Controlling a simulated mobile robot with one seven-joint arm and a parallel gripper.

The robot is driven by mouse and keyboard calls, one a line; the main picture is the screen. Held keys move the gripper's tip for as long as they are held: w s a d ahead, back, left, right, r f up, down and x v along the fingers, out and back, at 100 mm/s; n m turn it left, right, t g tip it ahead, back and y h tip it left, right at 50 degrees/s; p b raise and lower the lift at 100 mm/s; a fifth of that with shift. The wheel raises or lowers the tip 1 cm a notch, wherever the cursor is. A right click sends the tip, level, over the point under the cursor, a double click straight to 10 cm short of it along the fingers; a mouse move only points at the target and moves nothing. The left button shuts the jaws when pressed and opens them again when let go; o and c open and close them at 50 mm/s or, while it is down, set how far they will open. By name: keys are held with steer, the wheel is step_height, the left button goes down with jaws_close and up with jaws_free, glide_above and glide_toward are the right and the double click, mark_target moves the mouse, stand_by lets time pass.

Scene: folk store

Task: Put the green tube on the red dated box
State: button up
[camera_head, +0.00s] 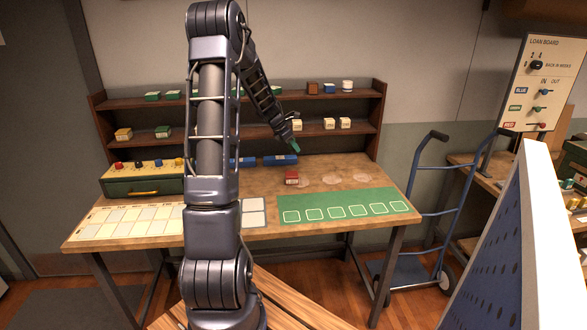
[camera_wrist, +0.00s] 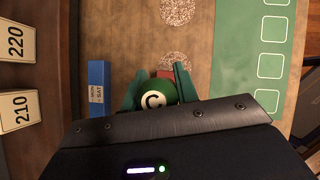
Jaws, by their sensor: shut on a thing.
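My gripper (camera_wrist: 157,88) is shut on the green tube (camera_wrist: 155,95), whose round end with a black letter C on a white disc faces the wrist camera. In the head view my gripper (camera_head: 296,147) hangs above the table, over the red box. The red dated box (camera_head: 292,178) lies on the wooden table behind the green mat. In the wrist view a strip of the red box (camera_wrist: 166,74) shows just beyond the tube, between the fingers; the rest is hidden. I cannot read its date. The tube appears above the box, and the head view does not clearly separate it from the fingers.
A blue box (camera_wrist: 98,88) marked MON-SAT lies left of the fingers in the wrist view. A green mat (camera_head: 345,202) with white outlined squares lies in front. Pale round patches (camera_head: 334,183) mark clear table right of the red box. A shelf (camera_head: 345,97) stands behind.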

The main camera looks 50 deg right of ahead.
mark_target(294, 173)
step_height(294, 173, down, 11)
steer(key=shift+r, duration=0.1)
stand_by(0.5)
steer(key=o, duration=0.8)
steer(key=shift+c, duration=0.2)
